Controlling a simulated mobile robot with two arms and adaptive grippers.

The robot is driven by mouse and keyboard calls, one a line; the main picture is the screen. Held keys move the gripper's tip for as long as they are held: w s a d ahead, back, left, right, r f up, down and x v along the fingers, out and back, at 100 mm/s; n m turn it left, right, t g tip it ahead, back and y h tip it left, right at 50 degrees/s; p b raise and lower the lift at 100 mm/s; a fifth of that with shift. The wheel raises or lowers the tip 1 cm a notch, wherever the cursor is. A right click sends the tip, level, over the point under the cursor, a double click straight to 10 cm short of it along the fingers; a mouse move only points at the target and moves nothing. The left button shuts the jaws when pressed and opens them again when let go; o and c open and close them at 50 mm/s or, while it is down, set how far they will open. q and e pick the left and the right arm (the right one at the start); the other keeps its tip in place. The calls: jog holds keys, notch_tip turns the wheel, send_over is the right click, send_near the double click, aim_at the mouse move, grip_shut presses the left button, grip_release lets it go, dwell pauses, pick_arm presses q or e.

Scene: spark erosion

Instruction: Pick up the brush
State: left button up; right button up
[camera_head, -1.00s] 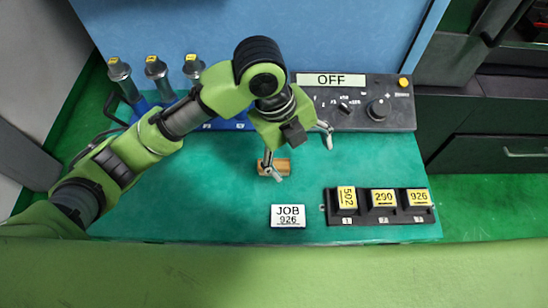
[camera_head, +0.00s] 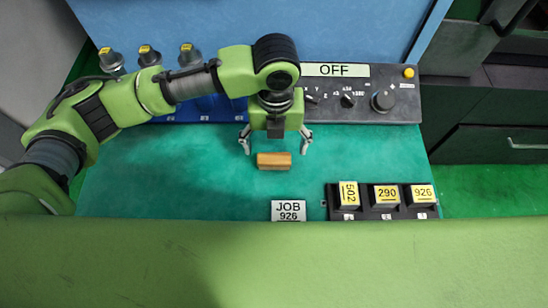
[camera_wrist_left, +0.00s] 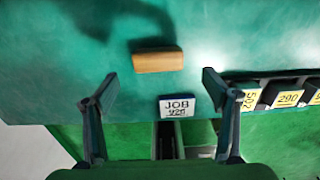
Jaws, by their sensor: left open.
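The brush (camera_head: 274,161) shows as a small wooden block lying on the green table top (camera_head: 150,185). Any bristles are hidden. My left gripper (camera_head: 275,150) is open, with its two fingers spread apart above and behind the brush in the head view. In the left wrist view the brush (camera_wrist_left: 158,61) lies ahead of the open left gripper (camera_wrist_left: 155,82), apart from both fingertips. Nothing is between the fingers. My right gripper is not in view.
A JOB 926 card (camera_head: 288,210) lies in front of the brush. A black rack (camera_head: 383,212) with yellow-labelled blocks stands front right. A control panel (camera_head: 365,95) with an OFF sign (camera_head: 336,70) stands behind. Capped cylinders (camera_head: 188,56) stand back left.

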aim_at(274, 158)
pick_arm(q)
jog(key=f+p, duration=0.1)
jog(key=f, duration=0.4)
jog(key=shift+w+a+p, duration=0.15)
jog(key=shift+a+p, duration=0.05)
jog(key=shift+p, duration=0.2)
jog(key=shift+f, duration=0.25)
jog(key=c, duration=1.2)
